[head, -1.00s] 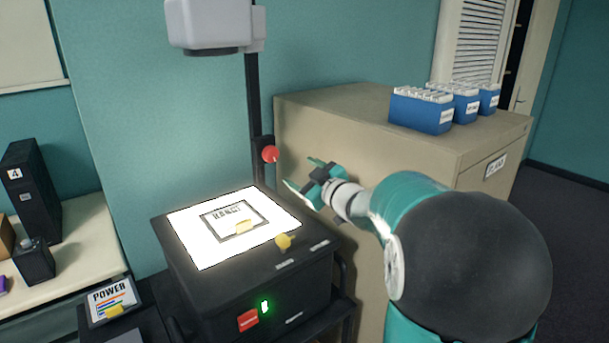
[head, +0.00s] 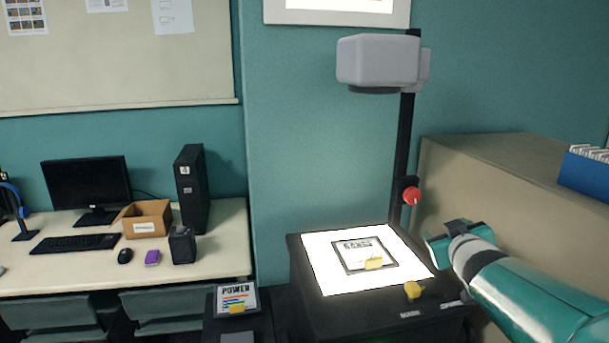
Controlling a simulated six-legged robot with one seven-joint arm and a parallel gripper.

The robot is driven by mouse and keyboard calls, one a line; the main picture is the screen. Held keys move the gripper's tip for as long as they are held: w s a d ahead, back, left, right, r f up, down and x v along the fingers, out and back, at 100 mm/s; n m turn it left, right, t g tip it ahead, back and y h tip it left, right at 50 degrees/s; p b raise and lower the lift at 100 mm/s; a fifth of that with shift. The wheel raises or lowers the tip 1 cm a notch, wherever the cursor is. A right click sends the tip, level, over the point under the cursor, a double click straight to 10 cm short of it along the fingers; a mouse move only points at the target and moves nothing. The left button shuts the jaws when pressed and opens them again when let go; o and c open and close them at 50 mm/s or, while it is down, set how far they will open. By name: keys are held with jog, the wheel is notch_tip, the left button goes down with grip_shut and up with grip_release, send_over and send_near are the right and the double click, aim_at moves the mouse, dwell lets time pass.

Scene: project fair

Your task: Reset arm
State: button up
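My gripper (head: 438,246) is at the end of my teal arm, on the right of the head view. It hangs in the air beside the right edge of the lit overhead projector (head: 345,272). I see it mostly from behind, so its finger gap is hidden, and no object shows in it. A framed transparency (head: 350,262) with a yellow tab lies on the glowing stage. The projector's grey head (head: 378,62) is above on a black post with a red knob (head: 412,196).
A beige cabinet (head: 500,165) with a blue file box (head: 588,172) stands close behind my arm. A POWER card (head: 236,300) rests left of the projector. A desk (head: 70,278) with a monitor (head: 86,184), black tower (head: 191,190) and cardboard box (head: 148,218) is at the left.

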jog(key=s+a+f+m+g+y, duration=0.1)
jog(key=s+a+f+g, duration=0.2)
jog(key=s+a, duration=0.2)
jog(key=s+a+f+m+g, duration=0.1)
jog(key=s+a+f+g, duration=0.2)
jog(key=s, duration=0.9)
jog(key=s+a+f+g+y, duration=0.1)
jog(key=s+a+f+g, duration=0.2)
jog(key=s+a, duration=0.4)
jog(key=shift+s+f+m+g+y, duration=0.35)
jog(key=shift+s+f, duration=0.5)
jog(key=shift+s, duration=0.35)
jog(key=shift+w+d, duration=0.1)
jog(key=shift+c, duration=0.2)
